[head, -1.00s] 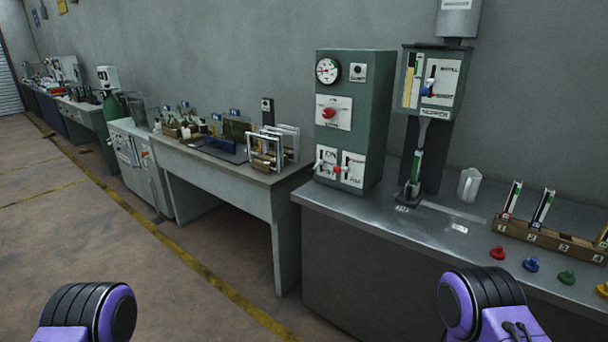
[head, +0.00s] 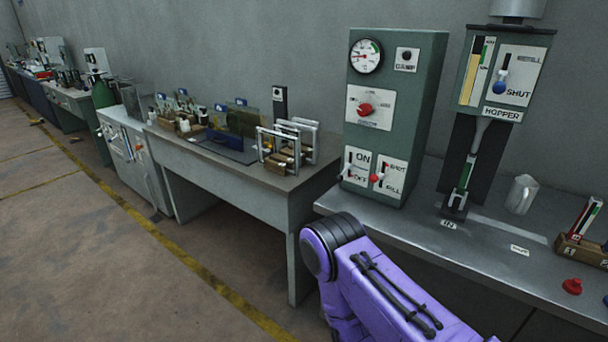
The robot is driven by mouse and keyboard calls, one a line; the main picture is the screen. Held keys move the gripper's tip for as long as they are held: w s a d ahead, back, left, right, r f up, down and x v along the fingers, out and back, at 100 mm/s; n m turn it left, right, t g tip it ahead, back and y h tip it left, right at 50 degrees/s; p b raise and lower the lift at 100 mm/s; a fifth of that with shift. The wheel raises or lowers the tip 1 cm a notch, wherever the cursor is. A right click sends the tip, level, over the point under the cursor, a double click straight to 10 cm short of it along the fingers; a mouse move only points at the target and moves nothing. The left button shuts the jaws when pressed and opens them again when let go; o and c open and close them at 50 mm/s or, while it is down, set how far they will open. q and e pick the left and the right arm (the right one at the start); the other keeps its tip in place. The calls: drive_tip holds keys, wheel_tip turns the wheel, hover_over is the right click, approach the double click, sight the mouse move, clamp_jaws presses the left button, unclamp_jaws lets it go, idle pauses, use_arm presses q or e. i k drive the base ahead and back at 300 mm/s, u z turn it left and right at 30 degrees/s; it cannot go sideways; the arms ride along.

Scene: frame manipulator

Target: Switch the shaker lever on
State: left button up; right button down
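A green control box (head: 398,110) stands on the metal bench. Low on its front is a white plate marked ON and OFF, with a small white-knobbed lever (head: 343,174) that sits low, near the OFF mark. Beside it a red-knobbed lever (head: 376,178) is on a plate marked SHUT and FILL. I cannot read a shaker label on any lever. A purple arm of mine rises from the bottom edge in front of the bench. Neither gripper shows, and nothing of my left arm is visible.
The hopper (head: 503,75), with a blue-knobbed lever (head: 500,86), stands right of the box. A clear jug (head: 521,194), a wooden rack (head: 582,250) and a red knob (head: 572,286) are on the bench (head: 470,242). A grey table (head: 262,183) with frames stands left. The floor at left is open.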

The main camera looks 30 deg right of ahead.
sight(338, 179)
drive_tip(key=z, duration=0.1)
drive_tip(key=i, duration=0.8)
drive_tip(key=z, duration=1.05)
drive_tip(key=i, duration=0.55)
drive_tip(key=z, duration=0.55)
